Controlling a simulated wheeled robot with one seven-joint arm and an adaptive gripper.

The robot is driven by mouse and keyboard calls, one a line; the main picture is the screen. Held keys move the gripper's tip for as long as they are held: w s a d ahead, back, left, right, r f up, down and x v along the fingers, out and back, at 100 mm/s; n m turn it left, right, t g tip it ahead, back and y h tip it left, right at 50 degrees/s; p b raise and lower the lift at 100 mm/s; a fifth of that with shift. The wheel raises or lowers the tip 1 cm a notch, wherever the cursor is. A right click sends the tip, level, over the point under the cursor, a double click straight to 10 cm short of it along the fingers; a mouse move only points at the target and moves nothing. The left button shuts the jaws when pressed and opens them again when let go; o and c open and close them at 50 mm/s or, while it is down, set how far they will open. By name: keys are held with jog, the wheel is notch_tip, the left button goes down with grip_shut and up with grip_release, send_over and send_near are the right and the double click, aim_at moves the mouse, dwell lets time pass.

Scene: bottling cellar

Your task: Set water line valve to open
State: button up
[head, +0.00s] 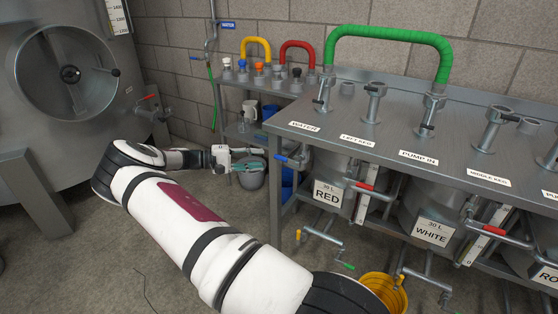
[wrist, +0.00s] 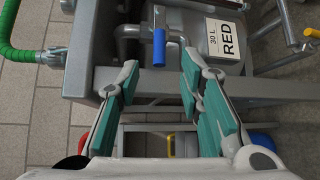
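A blue valve handle (head: 288,158) sticks out from the front of the steel bench, below the label reading WATER. In the wrist view the blue handle (wrist: 159,48) lies just beyond the gap between my fingertips, pointing toward me from a grey pipe. My gripper (head: 262,158) is just left of the handle; in the wrist view its teal-padded fingers (wrist: 158,78) are spread apart with nothing between them. I cannot tell whether a fingertip touches the handle. The valve's inner part is hidden.
The steel bench (head: 345,118) carries several pipe fittings and a green hose (head: 390,35). Red-handled valves (head: 375,189) and tanks labelled RED (head: 327,194) and WHITE (head: 433,231) are below.

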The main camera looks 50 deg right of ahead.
aim_at(277, 158)
jog(key=b+x, duration=0.1)
jog(key=x, duration=0.8)
jog(key=shift+c, duration=0.3)
grip_shut()
